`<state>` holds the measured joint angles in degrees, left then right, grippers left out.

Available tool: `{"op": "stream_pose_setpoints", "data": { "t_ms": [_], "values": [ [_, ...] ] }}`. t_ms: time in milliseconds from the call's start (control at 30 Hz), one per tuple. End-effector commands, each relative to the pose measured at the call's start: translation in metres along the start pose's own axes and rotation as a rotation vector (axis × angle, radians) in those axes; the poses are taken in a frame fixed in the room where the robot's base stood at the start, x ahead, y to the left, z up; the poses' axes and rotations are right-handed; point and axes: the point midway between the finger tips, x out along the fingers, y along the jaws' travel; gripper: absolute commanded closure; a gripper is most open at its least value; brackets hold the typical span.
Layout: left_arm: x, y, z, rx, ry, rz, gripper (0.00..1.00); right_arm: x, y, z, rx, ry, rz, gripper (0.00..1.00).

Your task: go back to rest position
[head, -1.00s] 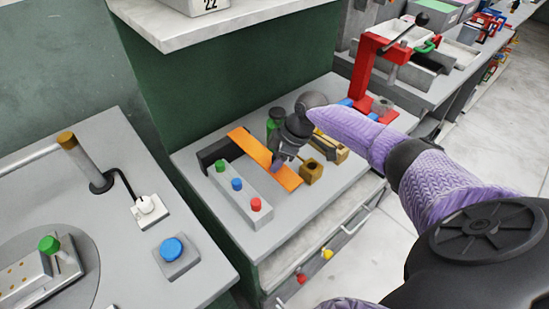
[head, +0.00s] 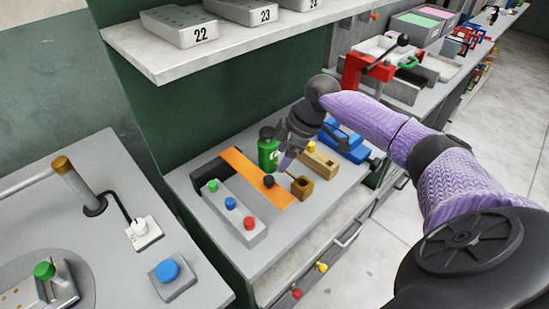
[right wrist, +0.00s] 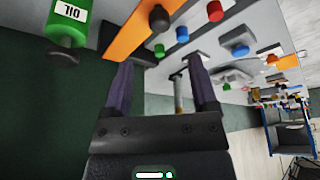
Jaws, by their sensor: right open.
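My right gripper (head: 287,158) hangs over the middle bench beside the green oil bottle (head: 268,150), with its arm coming in from the right. In the right wrist view its two purple fingers (right wrist: 163,85) are wide apart with nothing between them. The orange strip (head: 250,170) lies on the bench, with a black knob (head: 268,181) near its front end. The oil bottle also shows in the right wrist view (right wrist: 66,28). My left gripper is in neither view.
A grey button box (head: 235,212) with green, blue and red buttons lies beside the strip. A small wooden block (head: 302,187), a blue vise (head: 345,142) and a red press (head: 366,75) stand near my right arm. A shelf (head: 165,62) overhangs the bench's back.

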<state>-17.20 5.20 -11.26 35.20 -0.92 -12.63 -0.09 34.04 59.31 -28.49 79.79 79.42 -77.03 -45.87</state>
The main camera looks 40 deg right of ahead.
Motion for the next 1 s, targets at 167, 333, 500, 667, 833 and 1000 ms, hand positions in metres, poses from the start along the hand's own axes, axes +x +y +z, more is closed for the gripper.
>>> {"op": "stream_pose_setpoints", "data": {
  "t_ms": [167,333,500,667,833,1000],
  "values": [
    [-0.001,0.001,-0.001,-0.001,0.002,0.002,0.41,-0.008,-0.001,0.0,0.0,0.0,-0.002,0.25],
    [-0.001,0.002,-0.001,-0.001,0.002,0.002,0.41,-0.007,-0.001,0.0,0.0,0.0,-0.002,0.25],
    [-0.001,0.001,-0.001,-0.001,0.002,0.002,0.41,-0.006,-0.002,0.0,-0.002,-0.002,-0.004,0.25],
    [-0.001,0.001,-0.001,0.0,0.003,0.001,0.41,0.052,-0.059,-0.004,-0.051,-0.078,-0.069,0.25],
    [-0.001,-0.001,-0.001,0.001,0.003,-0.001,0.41,0.11,-0.162,-0.007,-0.02,-0.115,-0.072,0.25],
    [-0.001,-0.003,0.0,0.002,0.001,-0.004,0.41,0.115,-0.221,-0.005,0.148,-0.092,0.008,0.25]
  ]
}}
